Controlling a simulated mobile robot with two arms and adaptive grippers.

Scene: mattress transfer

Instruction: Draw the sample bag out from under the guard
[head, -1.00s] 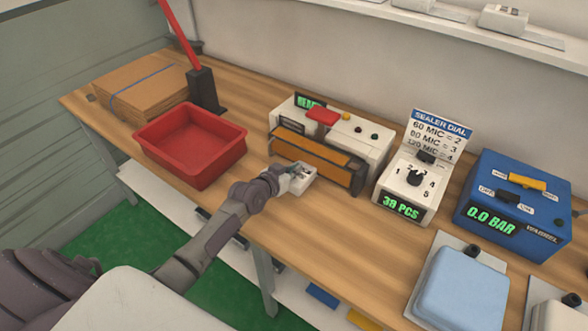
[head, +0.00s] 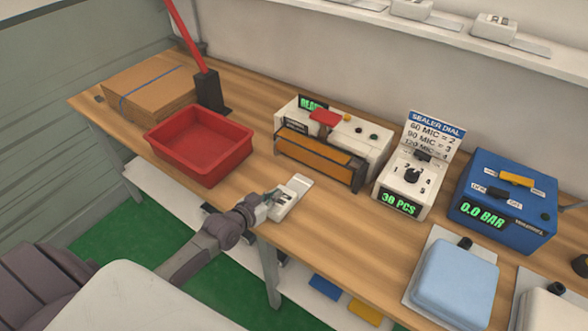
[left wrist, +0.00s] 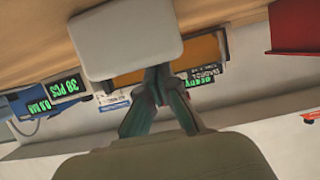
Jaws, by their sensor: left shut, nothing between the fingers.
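The sample bag (head: 298,186), a small white packet with a dark mark, lies on the bench in front of the sealer. It also shows in the left wrist view (left wrist: 125,40). The orange guard (head: 312,155) runs along the sealer's front. The visible part of the bag lies in front of the guard, with a little bare wood between them. My left gripper (head: 268,198) is at the bag's near end, close to the bench's front edge. Its fingers (left wrist: 158,75) are shut and empty, overlapping the bag's edge in the left wrist view; I cannot tell whether they touch it. My right gripper is out of view.
The white sealer (head: 362,140) stands behind the guard. A red tray (head: 200,170) is to the left, with cardboard (head: 150,85) behind it. A dial box (head: 405,185) and a blue pump box (head: 505,200) stand right. Bare wood lies in front of the dial box.

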